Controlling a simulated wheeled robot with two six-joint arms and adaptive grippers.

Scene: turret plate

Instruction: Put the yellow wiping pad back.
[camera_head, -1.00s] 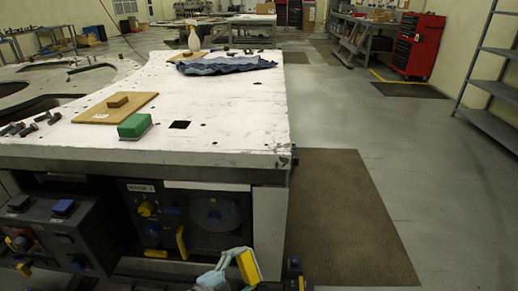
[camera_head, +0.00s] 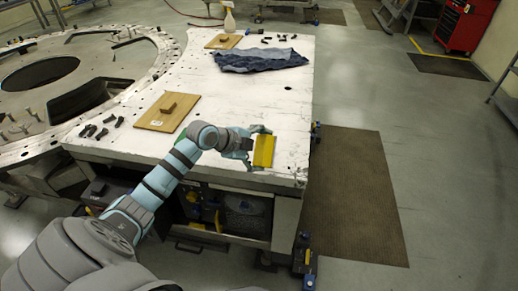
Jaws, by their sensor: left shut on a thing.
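The yellow wiping pad (camera_head: 264,151) is in the jaws of my left gripper (camera_head: 255,143), near the front right corner of the white table (camera_head: 230,85). The gripper is shut on the pad, with a finger showing at its upper edge. The pad looks tilted on edge; I cannot tell whether it touches the tabletop. The green block is mostly hidden behind my left arm. My right gripper is out of view.
A wooden board (camera_head: 153,122) with a small brown block (camera_head: 167,106) lies left of the gripper, near several dark bolts. A crumpled blue cloth (camera_head: 260,60) and a spray bottle (camera_head: 229,18) are farther back. The tabletop's right side is mostly bare.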

